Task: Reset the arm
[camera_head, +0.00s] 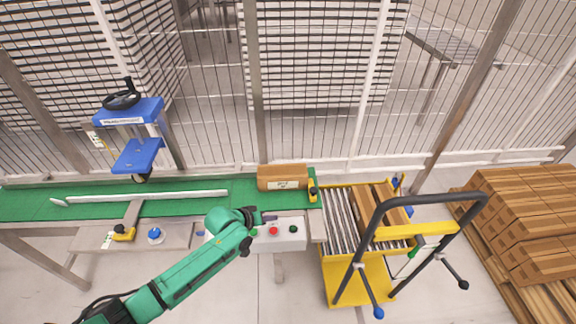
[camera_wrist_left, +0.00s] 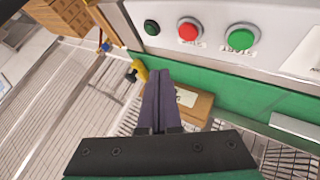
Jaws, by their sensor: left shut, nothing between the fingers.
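My left arm comes in from the lower left in the head view, and its gripper (camera_head: 266,218) is at the front edge of the conveyor, just above the white control box (camera_head: 288,243). In the left wrist view the two dark fingers (camera_wrist_left: 158,75) lie together, shut and empty. The control box carries a red button (camera_wrist_left: 189,30), a green button (camera_wrist_left: 241,38) and a small dark button (camera_wrist_left: 152,28); the fingers appear apart from all of them. My right gripper is in neither view.
A cardboard box (camera_head: 282,177) sits on the green conveyor (camera_head: 236,183), behind the gripper. A yellow roller cart (camera_head: 345,275) stands at the conveyor's right end. A blue press (camera_head: 135,150) is at left, stacked cartons (camera_head: 530,225) at right, and a mesh fence behind.

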